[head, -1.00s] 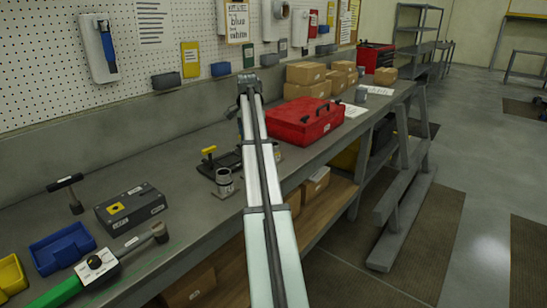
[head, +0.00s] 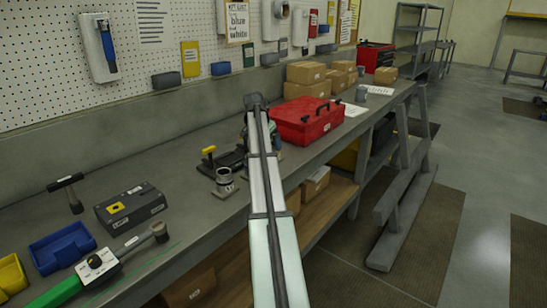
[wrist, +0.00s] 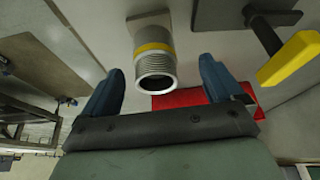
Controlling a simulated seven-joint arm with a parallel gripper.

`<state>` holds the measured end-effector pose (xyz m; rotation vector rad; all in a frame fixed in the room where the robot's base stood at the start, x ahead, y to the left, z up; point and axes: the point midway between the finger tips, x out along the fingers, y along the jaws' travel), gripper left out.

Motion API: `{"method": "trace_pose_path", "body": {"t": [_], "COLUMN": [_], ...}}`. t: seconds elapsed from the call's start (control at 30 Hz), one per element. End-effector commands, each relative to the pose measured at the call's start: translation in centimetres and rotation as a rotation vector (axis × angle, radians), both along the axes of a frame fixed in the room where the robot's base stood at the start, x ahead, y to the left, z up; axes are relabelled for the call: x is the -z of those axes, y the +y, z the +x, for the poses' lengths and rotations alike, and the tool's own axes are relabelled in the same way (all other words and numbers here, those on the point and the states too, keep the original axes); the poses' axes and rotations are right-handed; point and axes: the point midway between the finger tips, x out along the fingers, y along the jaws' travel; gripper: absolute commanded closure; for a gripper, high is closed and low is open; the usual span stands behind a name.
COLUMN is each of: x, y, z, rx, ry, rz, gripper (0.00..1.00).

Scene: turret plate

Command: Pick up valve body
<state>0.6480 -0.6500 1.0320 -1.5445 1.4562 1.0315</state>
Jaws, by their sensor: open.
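The valve body (head: 224,183) looks to be the short grey metal cylinder standing upright on the bench, just left of my arm in the head view. In the wrist view, the valve body (wrist: 154,50) shows a yellow band and a ribbed, open end. It lies ahead of my gripper (wrist: 159,72), between the lines of the two blue fingers. The fingers are apart with nothing between them. I cannot tell the exact distance. In the head view my arm hides most of the gripper.
A dark fixture with a yellow handle (head: 209,151) stands close behind the valve body; the handle (wrist: 289,57) is at right in the wrist view. A red toolbox (head: 308,122) is farther along the bench. A grey box (head: 130,206) and blue bin (head: 62,250) are at left.

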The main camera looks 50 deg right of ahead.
Motion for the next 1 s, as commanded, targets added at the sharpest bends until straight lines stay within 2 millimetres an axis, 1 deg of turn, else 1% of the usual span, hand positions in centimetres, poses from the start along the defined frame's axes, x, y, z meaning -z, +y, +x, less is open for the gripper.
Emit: {"method": "trace_pose_path", "body": {"t": [0.27,0.5,0.63,0.87,0.9,1.0], "x": [1.0,3.4,4.7,5.0,5.0,5.0], "y": [-0.6,-2.2,-2.7,-2.8,-2.8,-2.8], "z": [-0.2,-0.7,-0.6,-0.6,-0.6,-0.6], "rx": [0.001,0.002,0.001,0.001,0.001,0.001], "ry": [0.000,0.000,0.001,0.000,0.000,0.000], "rz": [0.001,0.001,0.001,0.000,0.000,0.000], "gripper": [0.06,0.06,0.06,0.06,0.07,0.17]}}
